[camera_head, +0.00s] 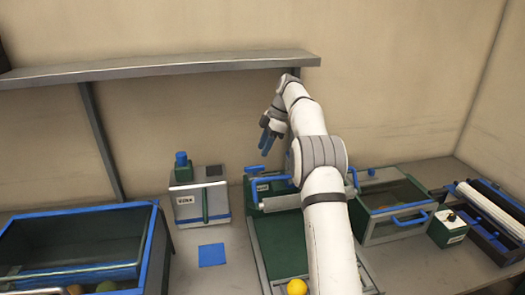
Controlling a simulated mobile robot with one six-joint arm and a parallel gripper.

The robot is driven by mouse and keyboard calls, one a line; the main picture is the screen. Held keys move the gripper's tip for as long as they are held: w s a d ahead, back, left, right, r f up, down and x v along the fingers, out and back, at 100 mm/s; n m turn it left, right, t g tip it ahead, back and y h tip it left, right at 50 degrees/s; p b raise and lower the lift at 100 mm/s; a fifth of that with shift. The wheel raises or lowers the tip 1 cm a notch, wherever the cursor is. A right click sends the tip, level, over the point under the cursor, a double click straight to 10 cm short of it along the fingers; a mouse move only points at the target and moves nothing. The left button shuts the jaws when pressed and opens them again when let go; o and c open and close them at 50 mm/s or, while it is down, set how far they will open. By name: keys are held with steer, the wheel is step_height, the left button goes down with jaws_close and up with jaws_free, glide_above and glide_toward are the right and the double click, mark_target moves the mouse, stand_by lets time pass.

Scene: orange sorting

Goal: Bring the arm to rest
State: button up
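My gripper (268,136) is raised in the middle of the view, at the end of my white arm. Its blue fingers point down and look spread a little apart, with nothing visible between them. It hangs in front of the back wall, above the bench and clear of the machines. My arm reaches up from the bottom of the view and bends near the shelf's right end. It hides part of the green tray behind it.
A dark bin with blue rims (75,212) stands at left, holding several fruits. A box with a blue knob (200,203) and a blue square (212,255) are right of it. An orange (297,287) lies on the green tray (277,245). A shelf (160,66) runs above.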

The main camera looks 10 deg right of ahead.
steer(key=s+a+r+m+t+h, duration=0.15)
steer(key=s+r+m, duration=0.3)
steer(key=s, duration=0.65)
steer(key=s+a+r+m+h, duration=0.15)
steer(key=s+r+m, duration=0.35)
steer(key=s, duration=0.6)
steer(key=s+f+m+t, duration=0.1)
steer(key=s+f+m, duration=0.3)
steer(key=s, duration=0.7)
steer(key=s+f+m+t+h, duration=0.1)
steer(key=s+f+m, duration=0.3)
steer(key=s, duration=0.8)
step_height(320, 180, down, 2)
steer(key=shift+a+f+m, duration=0.1)
steer(key=shift+a+m, duration=0.1)
steer(key=shift+m, duration=0.15)
steer(key=shift+s, duration=0.1)
